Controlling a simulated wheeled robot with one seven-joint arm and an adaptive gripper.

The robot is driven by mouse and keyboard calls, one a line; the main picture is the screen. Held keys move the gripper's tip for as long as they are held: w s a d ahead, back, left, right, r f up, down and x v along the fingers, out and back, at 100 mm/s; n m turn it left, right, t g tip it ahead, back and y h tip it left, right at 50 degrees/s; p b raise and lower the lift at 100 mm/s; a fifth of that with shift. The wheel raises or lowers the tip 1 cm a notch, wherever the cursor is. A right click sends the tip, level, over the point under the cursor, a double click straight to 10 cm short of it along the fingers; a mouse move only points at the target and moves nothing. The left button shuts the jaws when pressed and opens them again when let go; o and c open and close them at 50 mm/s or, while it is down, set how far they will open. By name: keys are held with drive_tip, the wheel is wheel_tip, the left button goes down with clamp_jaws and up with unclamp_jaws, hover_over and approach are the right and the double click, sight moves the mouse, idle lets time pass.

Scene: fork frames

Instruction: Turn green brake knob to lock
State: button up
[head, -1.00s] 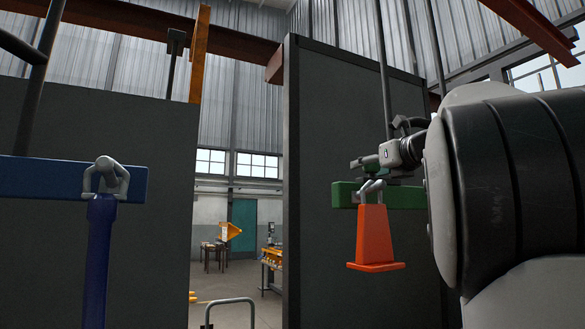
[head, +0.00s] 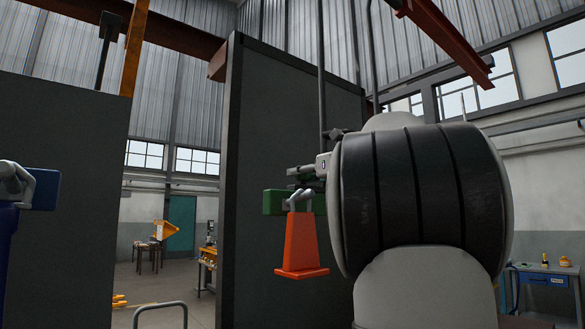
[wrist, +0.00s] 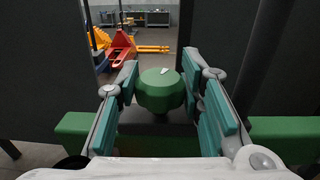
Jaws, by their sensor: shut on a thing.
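The green knob (wrist: 160,92) is round and lobed, with a small white mark on top. It sits in front of a green bar (wrist: 85,137) in the wrist view. My gripper (wrist: 160,72) has its teal-padded fingers on the left and right sides of the knob and is shut on it. My gripper there is small and mostly hidden behind my arm, and the knob cannot be made out.
An orange cone-shaped handle (head: 299,252) hangs from the green bar. A blue bar (head: 46,188) with a dark blue handle is at the left edge. Dark panels (head: 290,110) stand either side of a gap. Red and yellow pallet trucks (wrist: 122,40) stand beyond.

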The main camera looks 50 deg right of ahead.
drive_tip(key=n+y+p, duration=0.3)
drive_tip(key=y+p, duration=0.1)
drive_tip(key=y, duration=0.1)
drive_tip(key=shift+s+r+p, duration=0.1)
drive_tip(key=shift+r+p, duration=0.05)
drive_tip(key=shift+p, duration=0.15)
drive_tip(key=shift+n+y+p, duration=0.6)
drive_tip(key=shift+y+p, duration=0.1)
drive_tip(key=shift+y, duration=0.1)
drive_tip(key=o, duration=1.2)
drive_tip(key=shift+c, duration=0.2)
drive_tip(key=s+d, duration=0.2)
drive_tip(key=s, duration=0.9)
drive_tip(key=shift+s, duration=0.3)
